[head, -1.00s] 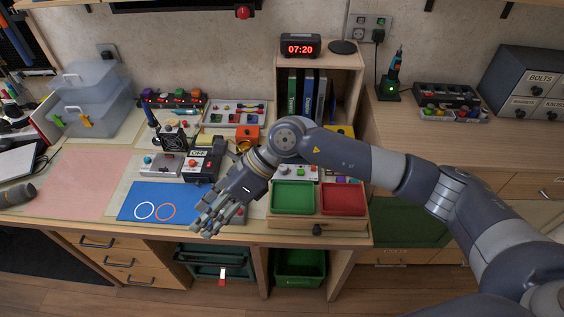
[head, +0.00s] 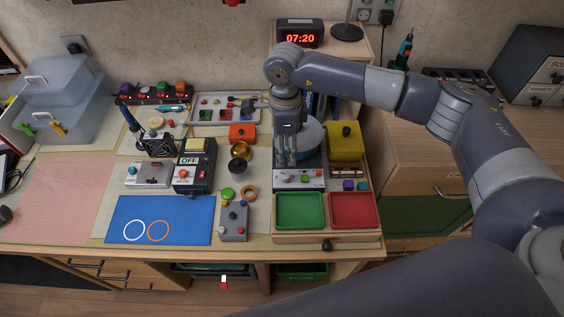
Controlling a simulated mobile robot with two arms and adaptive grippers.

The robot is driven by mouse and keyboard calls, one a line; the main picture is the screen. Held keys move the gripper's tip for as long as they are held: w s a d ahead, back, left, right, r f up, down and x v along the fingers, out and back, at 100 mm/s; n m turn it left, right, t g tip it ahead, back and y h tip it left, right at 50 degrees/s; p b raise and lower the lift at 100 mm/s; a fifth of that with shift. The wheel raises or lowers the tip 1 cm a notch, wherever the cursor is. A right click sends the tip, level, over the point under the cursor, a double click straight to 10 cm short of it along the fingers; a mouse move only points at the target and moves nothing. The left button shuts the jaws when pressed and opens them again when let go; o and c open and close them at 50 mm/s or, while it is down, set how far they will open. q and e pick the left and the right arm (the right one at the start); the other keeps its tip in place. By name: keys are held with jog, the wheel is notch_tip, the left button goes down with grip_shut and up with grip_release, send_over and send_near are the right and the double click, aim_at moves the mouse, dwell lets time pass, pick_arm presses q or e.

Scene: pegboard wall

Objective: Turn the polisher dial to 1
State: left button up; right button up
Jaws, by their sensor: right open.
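What looks like the polisher (head: 309,180) is a grey box with a pale round disc (head: 311,135) on top. It stands behind the green and red trays. Its light front panel carries small controls, among them green and red ones. Which of these is the dial, and what number it points to, is too small to tell. My right gripper (head: 285,160) is open and points down over the left part of the polisher, in front of the disc. Its fingers hide part of the disc and the top. Contact cannot be told. My left gripper is not in view.
The green tray (head: 300,211) and red tray (head: 353,210) lie in front. A yellow box (head: 345,142) stands to the right. A brass cup (head: 239,152) and a grey control box (head: 233,222) are to the left. A clock (head: 300,32) is on the shelf behind.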

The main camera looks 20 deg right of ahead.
aim_at(285, 174)
jog(key=f, duration=0.1)
jog(key=s+f+p, duration=0.1)
jog(key=shift+f, duration=0.4)
notch_tip(285, 174, down, 3)
jog(key=shift+a+f+p, duration=0.1)
jog(key=shift+f+p, duration=0.05)
jog(key=shift+p, duration=0.2)
notch_tip(285, 174, down, 2)
jog(key=shift+f, duration=0.7)
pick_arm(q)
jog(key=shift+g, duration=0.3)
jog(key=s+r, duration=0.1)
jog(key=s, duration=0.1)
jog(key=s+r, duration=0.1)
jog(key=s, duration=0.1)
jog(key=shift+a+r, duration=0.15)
pick_arm(e)
grip_shut()
